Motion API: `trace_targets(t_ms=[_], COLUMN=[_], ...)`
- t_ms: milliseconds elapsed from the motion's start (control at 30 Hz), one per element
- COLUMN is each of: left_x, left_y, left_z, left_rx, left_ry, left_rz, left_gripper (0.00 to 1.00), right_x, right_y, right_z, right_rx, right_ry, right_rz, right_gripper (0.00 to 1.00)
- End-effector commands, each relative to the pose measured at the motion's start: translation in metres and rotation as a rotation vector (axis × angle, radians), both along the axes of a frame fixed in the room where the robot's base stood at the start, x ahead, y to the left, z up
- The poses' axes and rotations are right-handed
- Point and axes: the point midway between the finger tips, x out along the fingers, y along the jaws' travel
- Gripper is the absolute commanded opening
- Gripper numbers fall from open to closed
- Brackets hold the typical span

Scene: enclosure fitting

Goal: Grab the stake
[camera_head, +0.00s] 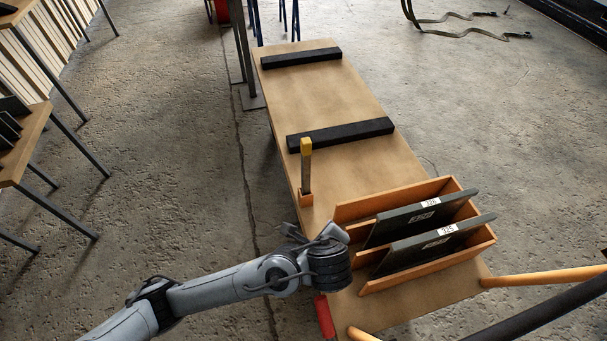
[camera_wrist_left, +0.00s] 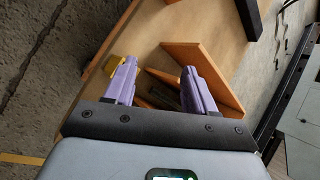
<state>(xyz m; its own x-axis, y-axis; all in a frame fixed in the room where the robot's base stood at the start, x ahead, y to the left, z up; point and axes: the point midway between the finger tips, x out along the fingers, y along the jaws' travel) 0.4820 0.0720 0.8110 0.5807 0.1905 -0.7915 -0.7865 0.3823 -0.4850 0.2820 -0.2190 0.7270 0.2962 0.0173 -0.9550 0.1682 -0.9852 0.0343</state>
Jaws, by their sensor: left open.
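The stake (camera_head: 306,166) is a thin upright piece with a yellow top, standing in a small orange holder (camera_head: 305,198) at the left edge of the workbench.
An orange rack (camera_head: 440,187) with two dark labelled panels (camera_head: 425,243) stands on the workbench's near right. Two black bars (camera_head: 340,133) lie across the bench (camera_head: 345,95). A red object (camera_head: 325,316) is at the near edge.

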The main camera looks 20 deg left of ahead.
Motion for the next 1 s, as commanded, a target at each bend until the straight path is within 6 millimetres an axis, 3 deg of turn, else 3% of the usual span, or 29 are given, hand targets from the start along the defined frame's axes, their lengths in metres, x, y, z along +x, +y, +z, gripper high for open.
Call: trace_targets(t_ms=[33,200,400,567,1000], left_x=[0.016,0.057,0.088,0.101,0.137], left_y=[0.004,0.023,0.046,0.058,0.085], left_z=[-0.002,0.01,0.028,0.033,0.013], left_rx=[0.102,0.455,0.727,0.816,0.828], left_ry=[-0.025,-0.059,-0.059,-0.051,-0.049], left_rz=[-0.054,-0.202,-0.265,-0.277,-0.28], left_gripper=[0.55,0.55,0.55,0.55,0.55], right_x=[0.0,0.001,0.003,0.003,0.003], right_y=[0.0,0.001,0.001,0.001,-0.001], right_z=[-0.013,-0.029,-0.038,-0.044,-0.061], right_rx=[0.002,0.006,0.007,0.006,-0.003], right_ry=[0.0,-0.001,-0.007,-0.008,-0.01], right_rz=[-0.001,-0.004,-0.005,-0.005,0.0], right_gripper=[0.0,0.0,0.0,0.0,0.0])
